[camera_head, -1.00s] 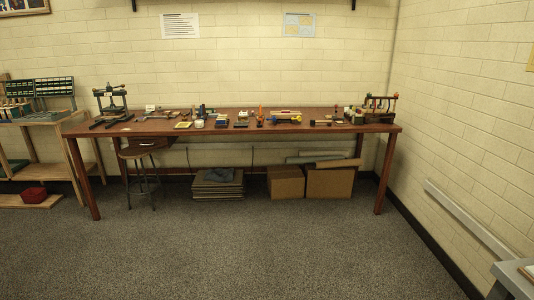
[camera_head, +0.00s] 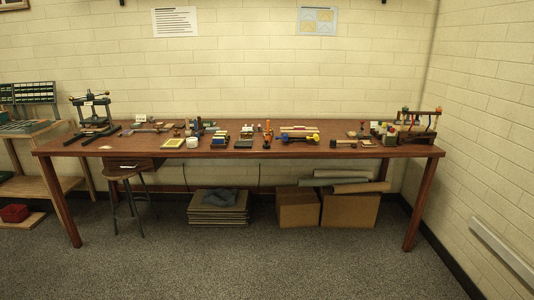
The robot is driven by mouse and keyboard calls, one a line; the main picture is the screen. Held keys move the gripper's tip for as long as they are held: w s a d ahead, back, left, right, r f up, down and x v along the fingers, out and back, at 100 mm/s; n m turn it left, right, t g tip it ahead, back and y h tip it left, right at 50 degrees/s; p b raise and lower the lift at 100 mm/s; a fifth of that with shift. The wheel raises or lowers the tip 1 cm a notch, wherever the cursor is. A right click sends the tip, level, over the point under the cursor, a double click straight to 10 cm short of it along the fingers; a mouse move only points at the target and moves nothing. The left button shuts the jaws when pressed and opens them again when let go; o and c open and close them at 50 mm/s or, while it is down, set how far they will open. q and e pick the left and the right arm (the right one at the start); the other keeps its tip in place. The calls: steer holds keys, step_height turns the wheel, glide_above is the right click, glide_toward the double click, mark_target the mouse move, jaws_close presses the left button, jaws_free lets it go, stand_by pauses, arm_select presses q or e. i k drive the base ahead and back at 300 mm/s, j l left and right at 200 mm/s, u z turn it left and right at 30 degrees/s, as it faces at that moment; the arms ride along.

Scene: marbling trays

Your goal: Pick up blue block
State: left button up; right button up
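A long reddish-brown table (camera_head: 350,152) stands against the back wall with many small items on top. Another dark item with a blue part (camera_head: 219,143) lies at the front middle. They are too small for me to tell which is the blue block. Neither of my grippers is in view.
A dark press (camera_head: 92,112) stands at the table's left end and a rack (camera_head: 417,125) at its right end. A stool (camera_head: 128,177) stands at the front left. Cardboard boxes (camera_head: 348,210) and a stack of sheets (camera_head: 217,213) lie underneath. The floor (camera_head: 260,270) in front is clear.

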mark_target(216, 140)
steer(key=i+u, duration=0.2)
steer(key=i, duration=0.2)
steer(key=i+l+u, duration=0.2)
steer(key=i, duration=0.15)
steer(key=i+l+u, duration=0.2)
steer(key=i, duration=0.15)
steer(key=i+l+z, duration=0.1)
steer(key=i, duration=0.6)
steer(key=i+l+z, duration=0.1)
steer(key=i+l, duration=0.15)
steer(key=i, duration=0.45)
steer(key=i+l+z, duration=0.15)
steer(key=i, duration=0.6)
